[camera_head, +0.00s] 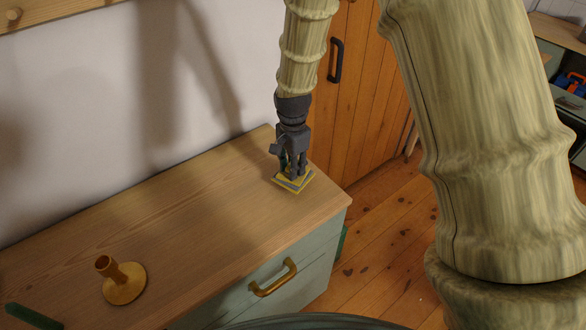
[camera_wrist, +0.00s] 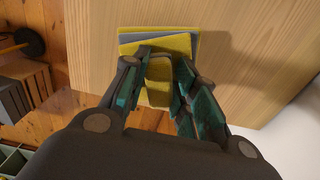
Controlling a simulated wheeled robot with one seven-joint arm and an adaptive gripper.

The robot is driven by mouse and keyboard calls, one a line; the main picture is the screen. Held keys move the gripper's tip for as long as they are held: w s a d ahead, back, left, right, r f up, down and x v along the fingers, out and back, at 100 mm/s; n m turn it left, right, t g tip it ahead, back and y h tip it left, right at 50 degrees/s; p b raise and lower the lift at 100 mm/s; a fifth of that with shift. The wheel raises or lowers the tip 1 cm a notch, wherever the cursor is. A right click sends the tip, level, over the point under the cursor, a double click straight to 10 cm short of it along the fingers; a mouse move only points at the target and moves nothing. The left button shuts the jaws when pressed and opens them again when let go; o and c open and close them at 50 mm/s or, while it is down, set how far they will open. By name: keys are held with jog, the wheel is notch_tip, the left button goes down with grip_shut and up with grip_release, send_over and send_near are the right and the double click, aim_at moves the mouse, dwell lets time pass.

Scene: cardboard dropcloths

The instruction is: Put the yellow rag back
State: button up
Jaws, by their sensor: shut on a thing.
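My gripper (camera_head: 292,172) points down at the far right end of the wooden dresser top (camera_head: 190,215). In the wrist view, my gripper (camera_wrist: 165,58) is shut on a folded yellow rag (camera_wrist: 158,82) between its fingers. Just beneath is a small flat stack of yellow and grey cloths (camera_head: 293,185), which also shows in the wrist view (camera_wrist: 128,38). The held rag overlaps the stack in view; I cannot tell whether it touches it. The fingers hide part of the rag.
A brass candle holder (camera_head: 123,281) stands at the dresser's front left, with a dark green stick-like thing (camera_head: 32,316) near it. The dresser top between them and the stack is clear. A brass drawer handle (camera_head: 273,279) sticks out in front. A wooden door (camera_head: 365,95) stands behind.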

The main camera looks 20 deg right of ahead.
jog(key=shift+w+d, duration=0.1)
jog(key=shift+w, duration=0.2)
jog(key=shift+s+f+p, duration=0.15)
jog(key=shift+f+p, duration=0.2)
jog(key=shift+f, duration=0.1)
jog(key=shift+f+p, duration=0.4)
jog(key=shift+f, duration=0.9)
jog(key=shift+f, duration=0.15)
jog(key=o, duration=1)
jog(key=shift+r+b, duration=1.6)
jog(key=shift+r, duration=4.6)
